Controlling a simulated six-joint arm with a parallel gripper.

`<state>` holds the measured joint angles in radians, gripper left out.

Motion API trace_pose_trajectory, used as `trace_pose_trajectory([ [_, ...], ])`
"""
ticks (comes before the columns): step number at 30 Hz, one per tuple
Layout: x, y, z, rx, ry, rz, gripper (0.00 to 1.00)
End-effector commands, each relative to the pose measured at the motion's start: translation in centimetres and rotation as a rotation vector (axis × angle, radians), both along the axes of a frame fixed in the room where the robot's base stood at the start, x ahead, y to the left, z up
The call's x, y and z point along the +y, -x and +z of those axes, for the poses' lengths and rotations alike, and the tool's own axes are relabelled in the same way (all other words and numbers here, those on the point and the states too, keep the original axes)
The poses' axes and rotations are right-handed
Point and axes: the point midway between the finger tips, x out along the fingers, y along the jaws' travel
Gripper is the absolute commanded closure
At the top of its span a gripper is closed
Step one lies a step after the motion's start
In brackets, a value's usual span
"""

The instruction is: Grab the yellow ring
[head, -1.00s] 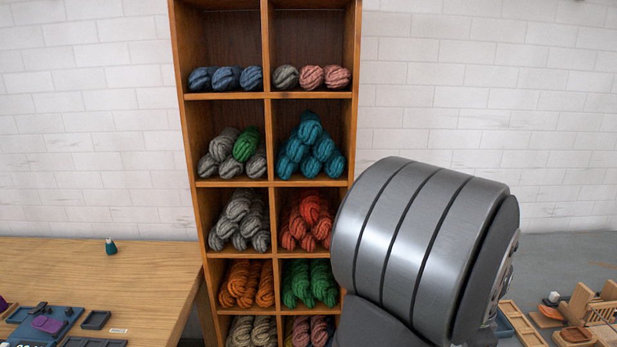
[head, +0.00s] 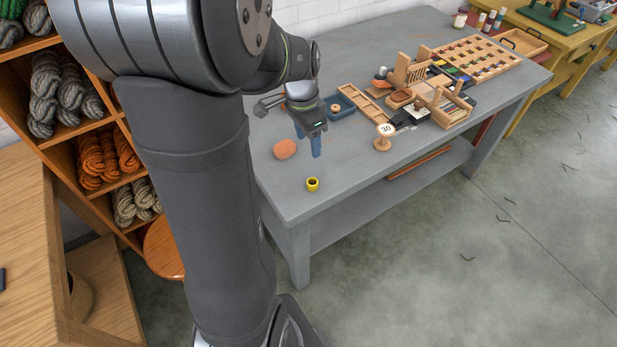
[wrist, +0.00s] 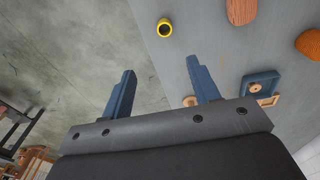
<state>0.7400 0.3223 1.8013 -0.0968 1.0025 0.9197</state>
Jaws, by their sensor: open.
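The small yellow ring (head: 312,184) stands on the grey table (head: 350,190) near its front left edge in the head view. It also shows in the wrist view (wrist: 165,28), beyond the fingertips and near the table edge. My gripper (head: 310,147) has blue fingers and hangs over the table, farther back than the ring. In the wrist view my gripper (wrist: 163,78) has its two fingers spread apart with nothing between them. The ring is apart from the fingers.
An orange-brown rounded piece (head: 285,149) lies left of my gripper. A round stand marked 30 (head: 383,137) stands to the right. A blue tray (head: 341,108) and wooden weaving tools (head: 440,95) lie farther back. The table around the ring is clear.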

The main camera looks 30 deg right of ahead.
Motion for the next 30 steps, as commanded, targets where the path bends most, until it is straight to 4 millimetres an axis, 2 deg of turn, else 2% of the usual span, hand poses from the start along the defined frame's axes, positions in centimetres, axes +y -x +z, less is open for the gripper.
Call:
trace_pose_trajectory([
  [1,1.0,-0.1,-0.2,0.016,0.037,-0.005,0.45],
  [6,3.4,-0.2,-0.5,0.03,0.191,-0.051,0.45],
  [13,5.2,-0.5,-0.6,-0.005,0.31,-0.083,0.45],
  [17,5.0,-0.5,-1.4,-0.009,0.322,-0.089,0.45],
  [30,2.2,-0.1,-8.3,-0.007,0.319,-0.09,0.45],
])
